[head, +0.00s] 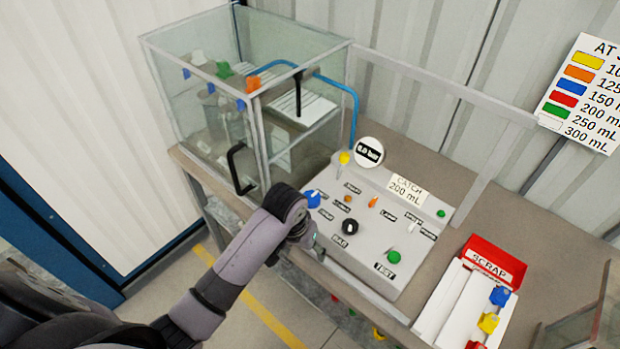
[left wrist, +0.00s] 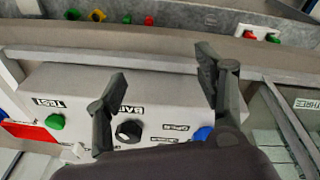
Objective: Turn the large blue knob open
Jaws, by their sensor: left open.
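The large blue knob (head: 313,198) is at the left end of the light grey control panel (head: 345,255), just beyond my left gripper in the head view. In the left wrist view the blue knob (left wrist: 203,133) is partly hidden behind the right-hand finger. My left gripper (left wrist: 160,68) is open and empty, with its two fingers spread over the panel. In the head view the left gripper (head: 312,243) is at the panel's front left edge, its fingers mostly hidden. It does not hold the knob. My right gripper is not in view.
A black knob (head: 350,226), a green knob (head: 394,257) and small levers are on the panel, with a round gauge (head: 369,152) behind. A glass cabinet (head: 205,110) stands left. A red scrap bin (head: 490,262) and a white tray with coloured pieces are right.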

